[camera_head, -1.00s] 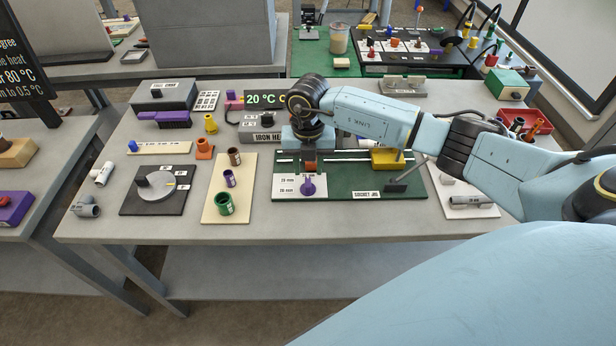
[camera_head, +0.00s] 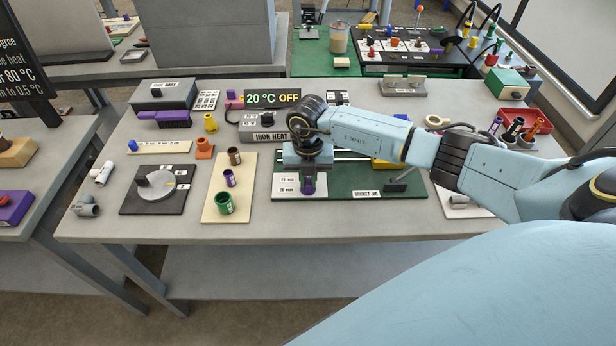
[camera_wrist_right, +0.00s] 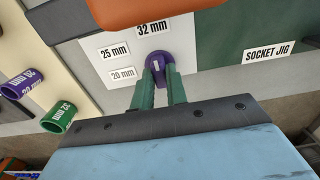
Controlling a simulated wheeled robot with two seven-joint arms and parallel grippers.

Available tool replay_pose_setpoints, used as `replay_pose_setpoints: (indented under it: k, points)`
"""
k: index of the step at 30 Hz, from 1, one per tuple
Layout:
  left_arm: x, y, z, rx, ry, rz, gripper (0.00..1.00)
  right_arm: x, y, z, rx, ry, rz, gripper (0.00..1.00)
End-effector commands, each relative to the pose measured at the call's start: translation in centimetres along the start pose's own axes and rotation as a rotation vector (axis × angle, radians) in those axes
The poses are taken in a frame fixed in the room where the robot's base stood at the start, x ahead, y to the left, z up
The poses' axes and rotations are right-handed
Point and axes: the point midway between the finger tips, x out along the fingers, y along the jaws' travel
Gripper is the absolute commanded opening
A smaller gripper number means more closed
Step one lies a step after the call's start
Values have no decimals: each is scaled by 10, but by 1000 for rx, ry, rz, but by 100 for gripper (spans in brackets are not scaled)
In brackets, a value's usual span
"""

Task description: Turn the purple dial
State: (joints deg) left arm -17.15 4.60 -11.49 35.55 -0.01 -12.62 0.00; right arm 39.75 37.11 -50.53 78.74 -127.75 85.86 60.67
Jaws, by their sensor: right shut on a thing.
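The purple dial (camera_head: 308,190) sits on a white label plate at the front left of the green socket jig (camera_head: 355,188). In the right wrist view the dial (camera_wrist_right: 158,57) lies among labels reading 20 mm, 25 mm and 32 mm. My right gripper (camera_wrist_right: 161,74) has its two green fingers closed on the dial from either side. In the head view this gripper (camera_head: 307,180) covers most of the dial. A white mark shows on the dial's top in the wrist view. My left gripper is not in view.
A board with purple, brown and green (camera_head: 225,204) sockets lies left of the jig. A grey dial on a black plate (camera_head: 154,190) is further left. The iron heater (camera_head: 265,128) and its display reading 20 °C OFF stand behind. The table's front edge is close to the jig.

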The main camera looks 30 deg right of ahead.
Motion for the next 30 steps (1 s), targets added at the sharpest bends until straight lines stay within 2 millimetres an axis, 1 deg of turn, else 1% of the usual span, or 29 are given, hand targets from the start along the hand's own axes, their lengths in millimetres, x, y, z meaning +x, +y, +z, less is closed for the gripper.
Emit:
replay_pose_setpoints:
  k: [7,11,17,30]
  points:
    - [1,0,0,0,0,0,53,0,0,0,-15,0,-1,0]
    - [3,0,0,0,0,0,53,0,-1,0,-57,0,-1,0]
    - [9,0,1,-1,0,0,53,0,0,1,-184,-1,-1,0]
    - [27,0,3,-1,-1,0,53,0,0,1,-549,-2,-1,0]
